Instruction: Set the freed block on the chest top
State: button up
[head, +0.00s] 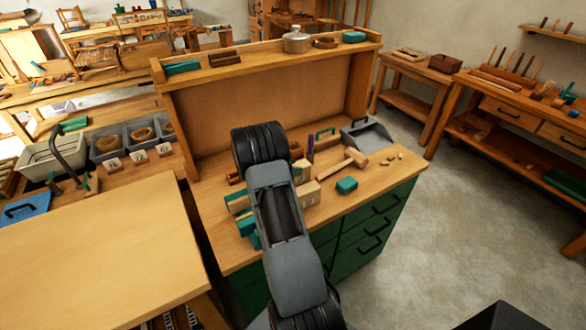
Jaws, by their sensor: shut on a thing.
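The chest (365,237) has green drawers with dark handles and a pale wooden top (385,190). My arm reaches over the chest top and bends at a black joint. My gripper is hidden behind the arm, so its jaws and anything in them do not show. Pale and teal blocks (240,204) lie just left of my arm, and a pale block with a dark mark (307,194) stands just right of it. A small teal block (347,185) sits apart, farther right. I cannot tell which block is the freed one.
A mallet (340,166), small pale bits and a grey dustpan (367,136) lie toward the chest top's right. A raised wooden shelf (265,55) stands along the back. A bare wooden table (95,260) is at left. The front right of the chest top looks clear.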

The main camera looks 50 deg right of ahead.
jog(key=o, duration=1)
jog(key=shift+o, duration=0.2)
jog(key=shift+r, duration=0.1)
jog(key=shift+r+p, duration=0.2)
jog(key=shift+p, duration=0.4)
jog(key=b+v, duration=0.3)
jog(key=v, duration=0.9)
jog(key=shift+r, duration=0.1)
